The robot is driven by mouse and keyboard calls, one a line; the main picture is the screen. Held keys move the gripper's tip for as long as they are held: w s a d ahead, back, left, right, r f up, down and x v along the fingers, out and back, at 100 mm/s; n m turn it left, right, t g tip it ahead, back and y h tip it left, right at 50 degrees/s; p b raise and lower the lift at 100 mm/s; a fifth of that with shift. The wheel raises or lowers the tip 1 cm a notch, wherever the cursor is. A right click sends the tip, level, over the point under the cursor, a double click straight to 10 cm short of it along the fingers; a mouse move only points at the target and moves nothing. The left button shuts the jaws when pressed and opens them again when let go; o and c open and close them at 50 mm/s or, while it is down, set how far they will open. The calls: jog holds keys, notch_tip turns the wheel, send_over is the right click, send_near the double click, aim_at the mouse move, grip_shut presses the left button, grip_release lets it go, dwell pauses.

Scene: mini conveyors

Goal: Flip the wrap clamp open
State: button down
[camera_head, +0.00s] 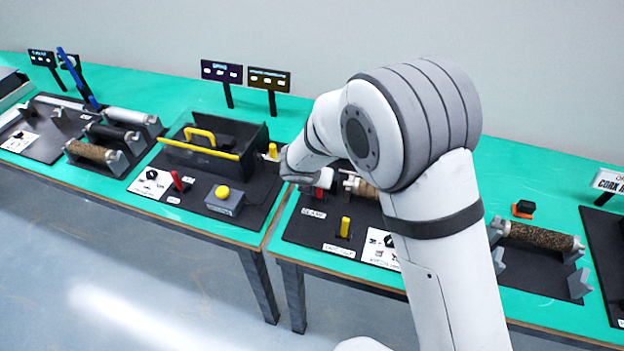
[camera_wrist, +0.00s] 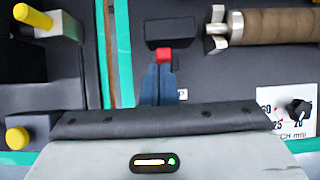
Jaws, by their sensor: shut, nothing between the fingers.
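I cannot tell whether the tips touch the red end. In the head view my gripper (camera_head: 298,178) is at the lever's left, partly covered by my arm. The clamp's lower part is hidden by the fingers.
A brown roll (camera_wrist: 280,25) lies to the right of the clamp, with a black knob (camera_wrist: 298,108) below it. A yellow lever (camera_head: 345,226) stands nearer the front. On the left station are a yellow post (camera_wrist: 32,15) and a yellow button (camera_head: 222,192).

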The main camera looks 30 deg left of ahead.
jog(key=shift+w+a+r, duration=0.1)
jog(key=shift+w+r, duration=0.35)
jog(key=shift+r, duration=0.1)
jog(key=s+r+p, duration=0.3)
jog(key=r+p, duration=0.4)
jog(key=r, duration=0.1)
jog(key=shift+d+r, duration=0.3)
jog(key=shift+r, duration=0.05)
dwell(0.4)
